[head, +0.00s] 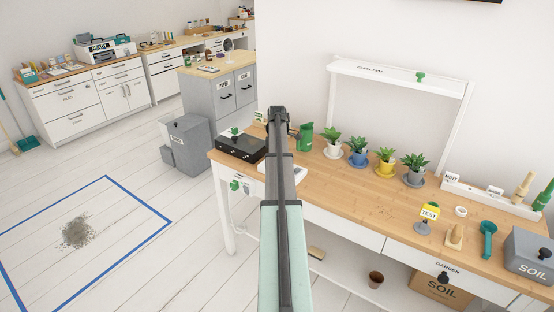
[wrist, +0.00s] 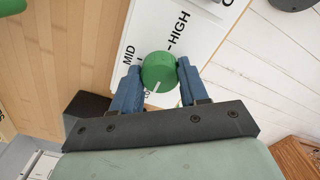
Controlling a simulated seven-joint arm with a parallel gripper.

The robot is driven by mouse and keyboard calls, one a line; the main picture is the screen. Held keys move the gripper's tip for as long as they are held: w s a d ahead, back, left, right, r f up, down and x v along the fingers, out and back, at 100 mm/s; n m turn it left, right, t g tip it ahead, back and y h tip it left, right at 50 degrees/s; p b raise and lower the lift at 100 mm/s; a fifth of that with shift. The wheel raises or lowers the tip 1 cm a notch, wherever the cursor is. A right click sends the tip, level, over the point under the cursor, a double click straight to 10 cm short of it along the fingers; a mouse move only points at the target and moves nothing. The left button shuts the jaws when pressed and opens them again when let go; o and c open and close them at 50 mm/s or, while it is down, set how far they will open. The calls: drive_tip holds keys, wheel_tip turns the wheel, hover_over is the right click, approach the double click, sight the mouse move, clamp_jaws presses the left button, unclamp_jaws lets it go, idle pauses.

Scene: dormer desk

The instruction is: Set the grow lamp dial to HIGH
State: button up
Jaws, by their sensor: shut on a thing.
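The green round dial (wrist: 158,70) sits on a white panel (wrist: 206,22) in the wrist view. MID is printed to its upper left and HIGH above it to the right. Its white pointer line points down and slightly left, away from HIGH, near a small, partly hidden label. My gripper (wrist: 160,78) has its two blue fingers on opposite sides of the dial, shut on it. In the head view my arm hides the gripper and the dial. A white frame marked GARDEN (head: 400,72), perhaps the grow lamp, stands at the back of the wooden bench (head: 350,200).
In the head view, a black box (head: 240,149) sits at the bench's left end, with a green watering can (head: 305,136) nearby. Several potted plants (head: 358,152) line the back.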

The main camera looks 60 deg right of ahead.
drive_tip(key=c, duration=0.5)
